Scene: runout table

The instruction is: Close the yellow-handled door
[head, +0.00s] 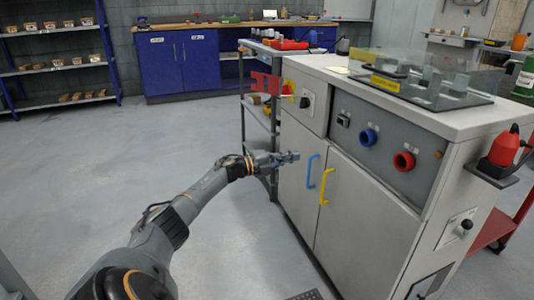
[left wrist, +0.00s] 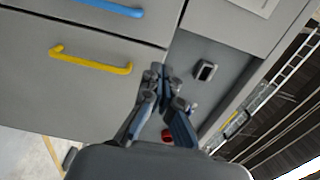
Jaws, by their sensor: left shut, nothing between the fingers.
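The yellow-handled door (head: 358,222) is the right one of two grey doors on the front of the workbench cabinet. Its yellow handle (head: 326,187) is upright near the seam between the doors. The yellow handle also shows in the left wrist view (left wrist: 92,64). The door looks about flush with its neighbour; I cannot tell if it is slightly ajar. My left gripper (head: 293,157) is shut and empty, in front of the blue-handled door, left of the blue handle in the head view. In the left wrist view its fingertips (left wrist: 158,74) lie right of the yellow handle. My right gripper is out of view.
The blue handle (head: 312,171) is close beside the yellow one. Above the doors is a control panel with a blue ring (head: 368,138) and a red ring (head: 403,160). A shelf cart (head: 258,115) stands left of the cabinet. The floor at left (head: 110,155) is free.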

